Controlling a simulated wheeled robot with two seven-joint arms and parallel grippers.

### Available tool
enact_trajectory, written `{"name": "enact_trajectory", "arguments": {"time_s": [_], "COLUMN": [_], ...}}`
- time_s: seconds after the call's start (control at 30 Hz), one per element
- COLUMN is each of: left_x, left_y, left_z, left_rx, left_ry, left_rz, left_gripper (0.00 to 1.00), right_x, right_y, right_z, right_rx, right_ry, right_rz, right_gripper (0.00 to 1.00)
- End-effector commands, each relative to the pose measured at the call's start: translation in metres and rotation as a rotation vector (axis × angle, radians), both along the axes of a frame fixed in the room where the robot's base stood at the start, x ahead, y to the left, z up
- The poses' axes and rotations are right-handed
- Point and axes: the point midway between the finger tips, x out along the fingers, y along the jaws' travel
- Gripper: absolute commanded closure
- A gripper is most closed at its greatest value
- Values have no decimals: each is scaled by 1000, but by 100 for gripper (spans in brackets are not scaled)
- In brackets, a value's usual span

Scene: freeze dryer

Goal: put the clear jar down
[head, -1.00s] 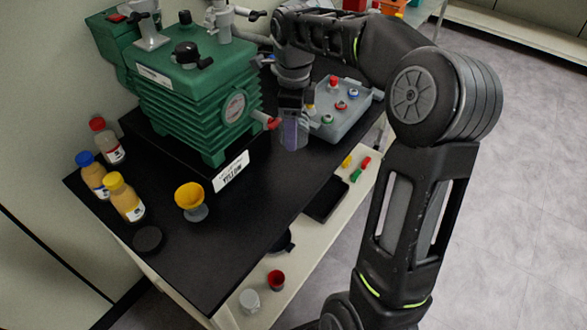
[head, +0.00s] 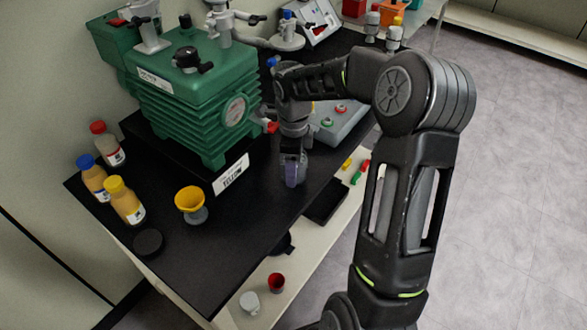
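The clear jar (head: 293,179) is a small see-through vessel with a bluish-purple tint, in the middle of the head view. My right gripper (head: 292,162) points down and is shut on the jar. The jar is upright over the black tabletop (head: 262,205), to the right of the white label plate. I cannot tell whether its base touches the top. The fingers partly cover the jar. My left gripper is not in view.
A green pump (head: 190,105) stands behind left. A yellow funnel-like cup (head: 191,202), a black disc (head: 148,241) and several capped bottles (head: 126,203) stand at left. A grey button box (head: 340,122) is behind my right arm. The tabletop between cup and jar is clear.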

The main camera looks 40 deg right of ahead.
Motion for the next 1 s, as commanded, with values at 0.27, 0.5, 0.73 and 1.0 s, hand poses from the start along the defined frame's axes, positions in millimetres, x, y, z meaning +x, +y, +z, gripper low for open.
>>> {"name": "enact_trajectory", "arguments": {"time_s": [0.27, 0.5, 0.73, 1.0], "left_x": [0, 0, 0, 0], "left_y": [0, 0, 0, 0], "left_z": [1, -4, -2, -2], "left_rx": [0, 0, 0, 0], "left_ry": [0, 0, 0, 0], "left_rz": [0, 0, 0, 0], "left_gripper": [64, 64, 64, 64], "right_x": [0, 0, 0, 0], "right_y": [0, 0, 0, 0], "right_z": [-15, -20, -18, -18], "right_rx": [-1, 0, 0, 0], "right_ry": [-2, -1, -1, -1], "right_rz": [-1, 0, 0, 0], "right_gripper": [82, 82, 19, 14]}}
